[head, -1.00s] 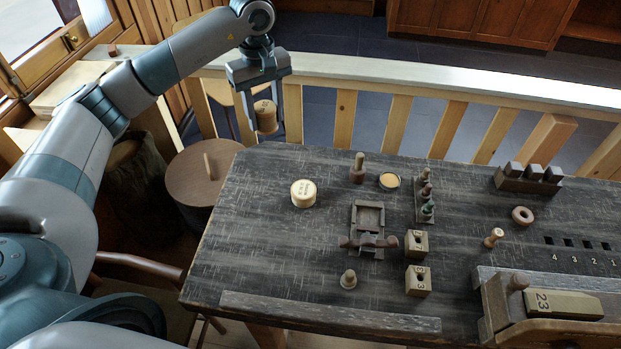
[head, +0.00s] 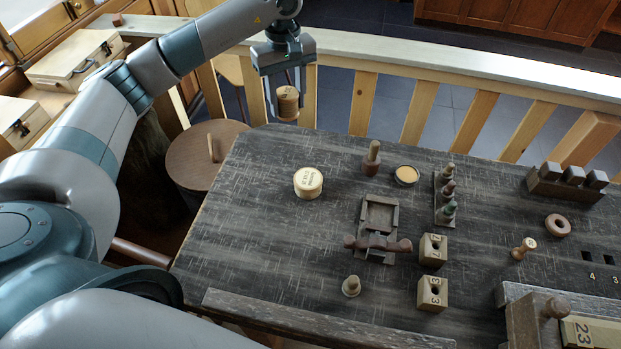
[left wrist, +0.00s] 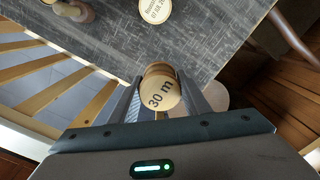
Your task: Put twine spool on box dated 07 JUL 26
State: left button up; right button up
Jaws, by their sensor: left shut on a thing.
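The twine spool (head: 288,102) is a small tan cylinder hanging upright in my left gripper (head: 287,84), above and beyond the table's far left corner. In the left wrist view the spool (left wrist: 162,92) shows a pale round end marked "30 m" between the two fingers. The gripper is shut on it. A round cream box (head: 308,182) stands on the table, apart from the spool, toward the viewer. Its lid (left wrist: 155,9) carries dark lettering, with a date of 07 JUL partly readable in the left wrist view. My right gripper is out of view.
A wooden clamp-like tool (head: 378,232) and number blocks (head: 432,250) lie nearer. A pale railing (head: 420,75) runs behind the table. A round stool (head: 200,155) is at left.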

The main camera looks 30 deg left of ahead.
pick_arm(q)
jog(key=shift+s+r, duration=0.1)
jog(key=shift+s, duration=0.05)
jog(key=p, duration=0.6)
send_over(308, 178)
notch_tip(308, 178, down, 7)
jog(key=shift+a+r, duration=0.1)
jog(key=shift+r, duration=0.1)
jog(key=shift+f, duration=0.2)
jog(key=shift+f+p, duration=0.6)
jog(key=shift+p, duration=0.15)
jog(key=shift+f+p, duration=0.55)
jog(key=shift+f, duration=0.9)
